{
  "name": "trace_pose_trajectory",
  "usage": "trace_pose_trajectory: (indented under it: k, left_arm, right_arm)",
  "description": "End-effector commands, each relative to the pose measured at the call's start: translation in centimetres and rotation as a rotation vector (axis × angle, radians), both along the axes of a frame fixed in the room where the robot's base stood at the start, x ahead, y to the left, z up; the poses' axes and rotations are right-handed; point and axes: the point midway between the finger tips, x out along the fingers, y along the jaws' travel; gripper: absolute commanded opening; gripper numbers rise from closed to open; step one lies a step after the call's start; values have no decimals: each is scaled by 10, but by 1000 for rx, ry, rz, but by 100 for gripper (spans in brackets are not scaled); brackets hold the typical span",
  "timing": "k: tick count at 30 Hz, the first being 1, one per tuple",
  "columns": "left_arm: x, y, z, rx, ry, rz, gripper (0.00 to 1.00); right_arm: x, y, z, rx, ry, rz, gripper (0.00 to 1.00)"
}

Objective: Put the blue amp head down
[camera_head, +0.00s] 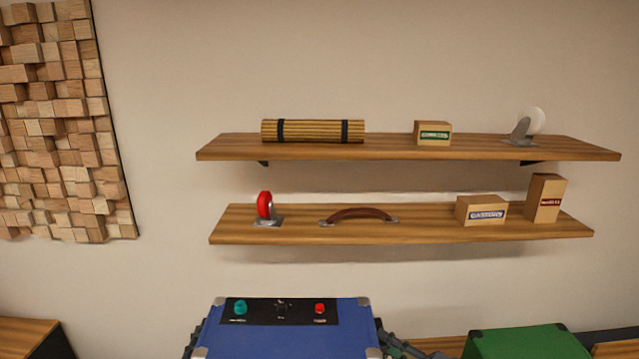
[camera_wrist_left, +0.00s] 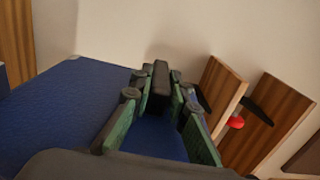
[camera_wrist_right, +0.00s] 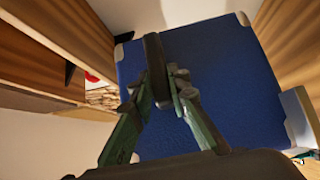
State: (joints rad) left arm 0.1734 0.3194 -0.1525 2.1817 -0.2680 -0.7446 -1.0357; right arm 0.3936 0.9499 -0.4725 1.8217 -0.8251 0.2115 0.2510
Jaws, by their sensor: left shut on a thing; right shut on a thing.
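The blue amp head (camera_head: 285,347) shows at the bottom centre of the head view, with a black panel, a teal knob and a red knob on top. Its underside is out of view, so I cannot tell whether it touches anything below. My right gripper (camera_head: 388,343) is at its right side, and my left gripper (camera_head: 194,338) is mostly cut off at its left side. In the left wrist view my left gripper's fingers are closed on a black handle (camera_wrist_left: 161,78) on the blue side. In the right wrist view my right gripper's fingers are closed on another black handle (camera_wrist_right: 154,58).
A green box-shaped case (camera_head: 525,343) stands to the right of the blue amp head, with a wooden surface (camera_head: 450,345) between. Two wall shelves, upper (camera_head: 390,150) and lower (camera_head: 410,236), hold small boxes, casters, a handle and a roll. A wooden surface (camera_head: 22,330) is at lower left.

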Motion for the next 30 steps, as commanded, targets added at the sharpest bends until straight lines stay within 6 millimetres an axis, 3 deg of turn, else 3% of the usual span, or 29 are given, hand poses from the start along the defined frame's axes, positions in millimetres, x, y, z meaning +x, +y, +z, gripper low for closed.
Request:
trace_pose_trajectory:
  k: [1,6,13,30]
  left_arm:
    - [3,0,7,3,-13,0,0]
    - [10,0,7,2,-13,0,0]
    - [8,1,7,2,-12,0,0]
    - [-44,1,6,3,-11,0,0]
  right_arm:
    - [4,-1,7,7,-8,-3,0]
    - [12,-1,8,7,-8,-2,0]
    - [10,-1,7,6,-7,-2,0]
    - [-42,-1,5,5,-5,-2,0]
